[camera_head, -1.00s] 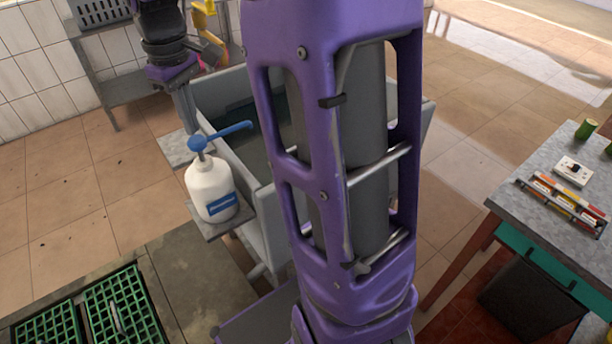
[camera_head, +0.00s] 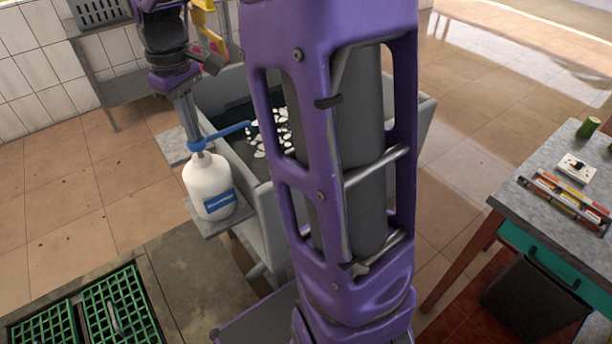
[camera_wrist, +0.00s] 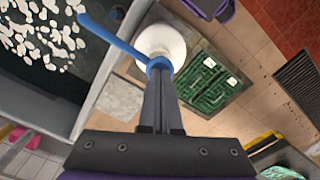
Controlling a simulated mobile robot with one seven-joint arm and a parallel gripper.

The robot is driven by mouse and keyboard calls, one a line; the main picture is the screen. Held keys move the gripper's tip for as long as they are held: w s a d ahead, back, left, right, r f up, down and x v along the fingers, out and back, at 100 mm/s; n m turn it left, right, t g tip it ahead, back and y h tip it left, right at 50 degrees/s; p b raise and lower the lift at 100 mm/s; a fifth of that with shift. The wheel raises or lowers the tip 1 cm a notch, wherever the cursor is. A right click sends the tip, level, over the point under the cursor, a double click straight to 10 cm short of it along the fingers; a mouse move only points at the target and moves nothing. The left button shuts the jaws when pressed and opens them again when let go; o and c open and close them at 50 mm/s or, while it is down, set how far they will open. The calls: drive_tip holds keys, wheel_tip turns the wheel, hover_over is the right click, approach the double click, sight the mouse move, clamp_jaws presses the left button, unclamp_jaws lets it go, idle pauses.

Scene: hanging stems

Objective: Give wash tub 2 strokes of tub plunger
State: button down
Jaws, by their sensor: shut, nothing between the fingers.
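The white bottle (camera_head: 208,187) stands upright on a small ledge at the side of the grey wash tub (camera_head: 257,215). Its blue plunger (camera_head: 233,131) is pushed low against the bottle's neck, with the spout reaching over the tub. My gripper (camera_head: 194,137) is shut and empty, pointing down with its fingertips on the plunger's head. In the wrist view, my closed fingers (camera_wrist: 158,72) touch the blue plunger (camera_wrist: 112,42) above the white bottle (camera_wrist: 165,42). White blobs (camera_wrist: 42,35) lie on the dark contents of the tub. My arm hides part of the tub.
A grey-topped table (camera_head: 545,205) at the right carries a white switch box (camera_head: 576,168), a tray of coloured items and a green can (camera_head: 588,128). Green crates (camera_head: 118,305) are at the lower left. A rack with a grey basket (camera_head: 98,12) stands behind.

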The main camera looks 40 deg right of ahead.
drive_tip(key=shift+f, duration=0.35)
drive_tip(key=shift+r, duration=0.15)
drive_tip(key=shift+r+p, duration=1.6)
drive_tip(key=shift+p, duration=0.05)
drive_tip(key=shift+f, duration=0.25)
